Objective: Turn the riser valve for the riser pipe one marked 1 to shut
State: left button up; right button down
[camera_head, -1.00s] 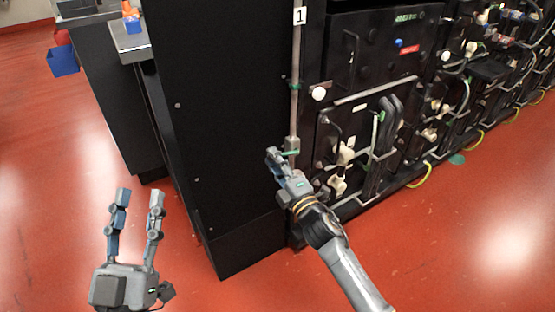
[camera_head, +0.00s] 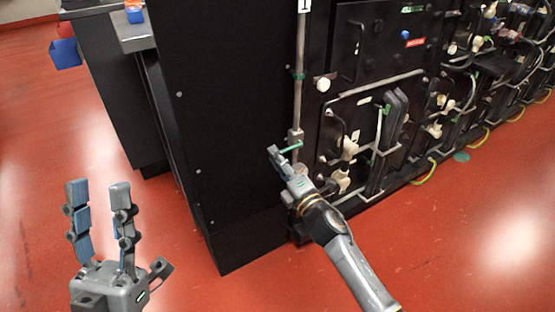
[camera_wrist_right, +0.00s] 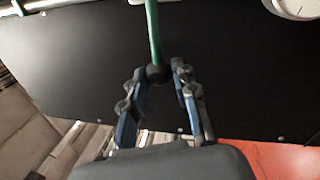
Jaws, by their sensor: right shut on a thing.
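The riser pipe (camera_head: 298,100) runs upright along the black cabinet's edge, with a tag marked 1 (camera_head: 304,5) at the top of the picture. The riser valve (camera_head: 295,136) sits low on this pipe. Its green lever (camera_head: 292,147) sticks out crosswise to the pipe, to the left and slightly down in the head view. My right gripper (camera_head: 277,154) is shut on the lever's end. In the right wrist view the green lever (camera_wrist_right: 153,32) ends in a dark knob (camera_wrist_right: 157,73) between the fingers. My left gripper (camera_head: 97,188) is open and empty.
A plain black cabinet side (camera_head: 225,110) stands left of the pipe. Right of it are black panels with a white knob (camera_head: 323,85), thick cables (camera_head: 396,115) and pale connectors. Red floor (camera_head: 450,240) is free in front. A blue bin (camera_head: 66,53) is at the far left.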

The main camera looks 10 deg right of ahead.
jog(key=c, duration=1)
grip_release()
jog(key=shift+f, duration=0.1)
jog(key=v, duration=1.2)
